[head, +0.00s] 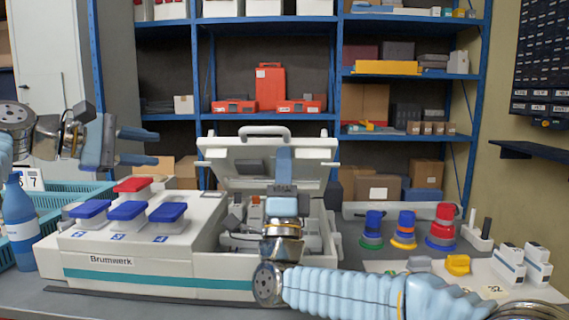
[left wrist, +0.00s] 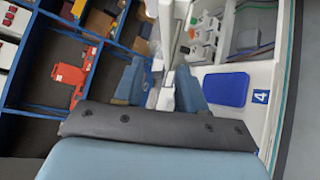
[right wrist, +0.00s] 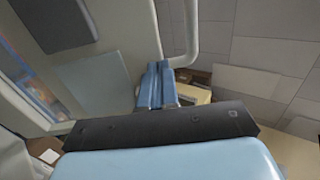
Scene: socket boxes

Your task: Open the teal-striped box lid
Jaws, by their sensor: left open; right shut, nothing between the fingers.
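The teal-striped box (head: 75,258) is white, labelled Brumwerk, and stands on the table in the head view. Its lid (head: 220,152) stands raised at the back, with the handle (head: 264,131) on top and the inside facing me. Grey and white items show in the open compartment, partly hidden by my right arm. My right gripper (head: 285,152) is shut and empty, in front of the lid's inner face; contact is unclear. Its closed fingers show in the right wrist view (right wrist: 155,75) beside the pale lid panel (right wrist: 120,25). My left gripper (head: 135,147) is open and empty, up at the left.
Blue-capped blocks (head: 127,210) and a red-capped block (head: 132,185) sit on the box's left part. A blue bottle (head: 19,225) and teal crates (head: 60,198) stand at the left. Ring stacks (head: 404,230) and white socket blocks (head: 510,262) are at the right. Shelves stand behind.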

